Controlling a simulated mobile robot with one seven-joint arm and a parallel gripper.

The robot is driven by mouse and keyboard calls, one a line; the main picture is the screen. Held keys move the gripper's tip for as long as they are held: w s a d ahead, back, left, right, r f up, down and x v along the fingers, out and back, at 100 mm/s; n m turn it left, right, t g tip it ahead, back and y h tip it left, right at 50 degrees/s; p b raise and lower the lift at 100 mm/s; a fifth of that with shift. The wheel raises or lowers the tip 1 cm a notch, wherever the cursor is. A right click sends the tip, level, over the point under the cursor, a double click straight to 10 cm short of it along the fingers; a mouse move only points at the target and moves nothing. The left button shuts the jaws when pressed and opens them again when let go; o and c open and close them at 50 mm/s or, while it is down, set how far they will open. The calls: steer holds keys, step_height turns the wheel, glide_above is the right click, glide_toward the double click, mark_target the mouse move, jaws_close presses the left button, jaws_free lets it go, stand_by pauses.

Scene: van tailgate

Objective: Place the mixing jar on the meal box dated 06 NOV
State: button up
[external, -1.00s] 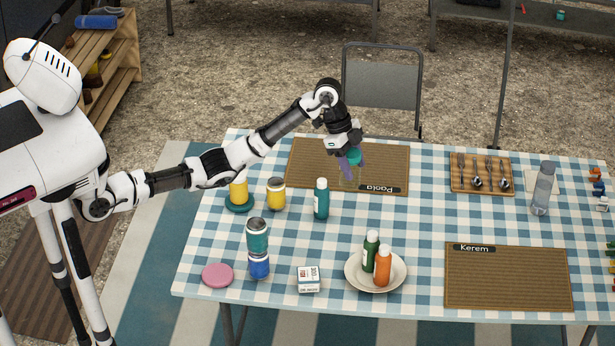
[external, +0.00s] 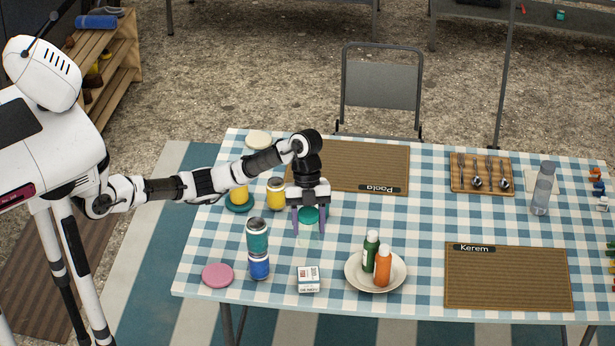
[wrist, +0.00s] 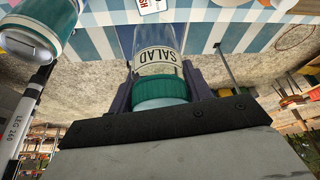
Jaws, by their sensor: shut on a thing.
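My gripper (external: 308,222) is shut on a clear jar with a teal lid (external: 309,215), the likely mixing jar. In the wrist view the jar (wrist: 158,62) sits between the fingers and its label reads SALAD. The external view shows the jar above the checked cloth, behind a small white box (external: 308,283) with a red mark and dark print. This box's date is too small to read. A corner of a white box (wrist: 150,5) shows at the top of the wrist view. Jar and box look apart.
Left of the jar stand a teal can stacked on a blue one (external: 257,238) and a yellow jar (external: 276,195). To the right, a plate (external: 352,277) holds a green and an orange bottle. A pink disc (external: 217,274) lies front left.

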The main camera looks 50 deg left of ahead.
step_height(320, 180, down, 11)
steer(key=shift+f+p, duration=0.15)
steer(key=shift+p, duration=0.55)
steer(key=shift+f, duration=0.1)
steer(key=o, duration=1.1)
steer(key=shift+c, duration=0.2)
steer(key=b+v, duration=0.2)
steer(key=v, duration=1)
steer(key=shift+d, duration=0.1)
